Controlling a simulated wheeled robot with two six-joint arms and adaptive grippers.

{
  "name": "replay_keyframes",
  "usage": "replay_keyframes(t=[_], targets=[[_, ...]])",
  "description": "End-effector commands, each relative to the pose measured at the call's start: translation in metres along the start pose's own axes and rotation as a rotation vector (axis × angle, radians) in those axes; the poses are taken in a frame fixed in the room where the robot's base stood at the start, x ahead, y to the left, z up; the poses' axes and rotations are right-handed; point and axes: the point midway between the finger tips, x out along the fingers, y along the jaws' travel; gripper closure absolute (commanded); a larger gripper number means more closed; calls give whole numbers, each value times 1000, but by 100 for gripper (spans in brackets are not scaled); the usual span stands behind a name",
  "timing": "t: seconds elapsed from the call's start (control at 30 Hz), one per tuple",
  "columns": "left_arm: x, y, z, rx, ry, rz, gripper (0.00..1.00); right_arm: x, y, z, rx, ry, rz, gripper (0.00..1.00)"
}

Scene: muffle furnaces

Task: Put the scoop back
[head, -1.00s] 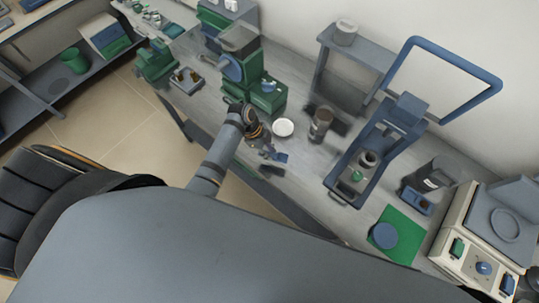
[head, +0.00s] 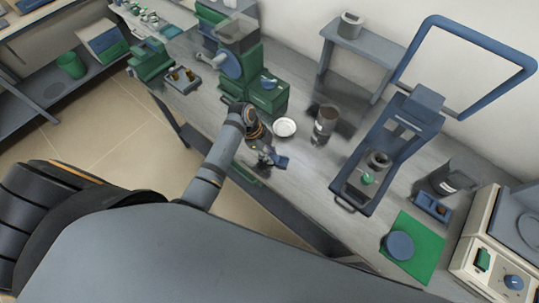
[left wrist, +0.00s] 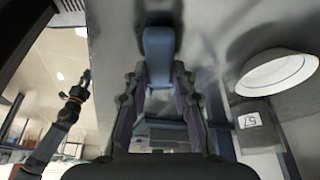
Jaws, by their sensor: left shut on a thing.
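My left gripper (head: 268,157) is over the front part of the bench, below the white dish (head: 284,127) in the head view. It is shut on a small blue piece, which I take to be the scoop (head: 281,162). In the left wrist view the scoop (left wrist: 159,48) shows as a blunt blue shape between and beyond the fingers (left wrist: 160,95). Its far end and any contents are unclear. In the left wrist view an arm, probably my right one, shows at the left, its gripper too small to read.
A green machine (head: 268,92) stands behind the gripper. A dark brown-topped jar (head: 325,122) and a blue press-like frame (head: 385,150) stand to the right. A green mat (head: 425,245) bears a blue disc (head: 399,245). In the left wrist view the dish (left wrist: 278,72) is close at right.

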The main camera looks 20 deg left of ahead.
Motion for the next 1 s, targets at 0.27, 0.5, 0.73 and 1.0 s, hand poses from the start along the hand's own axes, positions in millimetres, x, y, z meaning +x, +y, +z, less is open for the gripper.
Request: replay_keyframes(t=[0.27, 0.5, 0.73, 1.0], targets=[[3, 0, 1, 0, 0, 0, 54, 1, 0, 0, 0, 0, 0, 78], [3, 0, 1, 0, 0, 0, 52, 1, 0, 0, 0, 0, 0, 78], [-16, -1, 0, 0, -1, -4, 52, 2, 0, 0, 0, 0, 0, 78], [-82, -2, 1, 2, -3, -4, 52, 8, -1, 0, 0, 0, 0, 78]])
